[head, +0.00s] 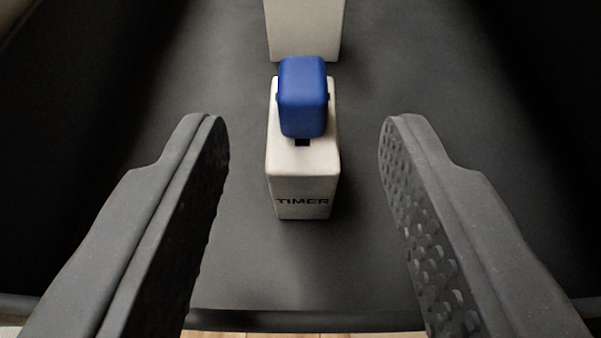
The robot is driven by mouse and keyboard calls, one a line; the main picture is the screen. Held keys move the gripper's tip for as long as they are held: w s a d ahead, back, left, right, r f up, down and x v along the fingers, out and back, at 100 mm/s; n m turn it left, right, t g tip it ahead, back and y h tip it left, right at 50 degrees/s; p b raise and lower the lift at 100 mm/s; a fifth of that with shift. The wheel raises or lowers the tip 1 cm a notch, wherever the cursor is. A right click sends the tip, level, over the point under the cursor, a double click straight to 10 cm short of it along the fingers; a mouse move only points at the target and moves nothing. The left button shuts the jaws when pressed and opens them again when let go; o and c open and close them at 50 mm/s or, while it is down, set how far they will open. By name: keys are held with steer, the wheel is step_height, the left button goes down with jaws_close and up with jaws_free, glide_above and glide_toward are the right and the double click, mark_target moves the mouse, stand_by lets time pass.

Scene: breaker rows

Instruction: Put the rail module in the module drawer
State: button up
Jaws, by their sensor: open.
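The rail module (302,183) is a white block with a blue block-shaped top part and the word TIMER on its near face. It stands upright on a dark grey surface, in the middle of the head view. My gripper (304,125) is open, with one dark finger to the left of the module and one to the right. Clear gaps show between the module and both fingers. The gripper holds nothing. I cannot tell whether the dark surface around the module is the module drawer.
Another white block (304,32) stands just behind the module, cut off by the top edge. The dark surface (255,270) is bare in front of the module and ends at a dark rim (310,320). Dark walls rise at both sides. A strip of light wood shows below the rim.

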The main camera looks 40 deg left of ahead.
steer(key=shift+p+v, duration=0.35)
steer(key=shift+v, duration=2.65)
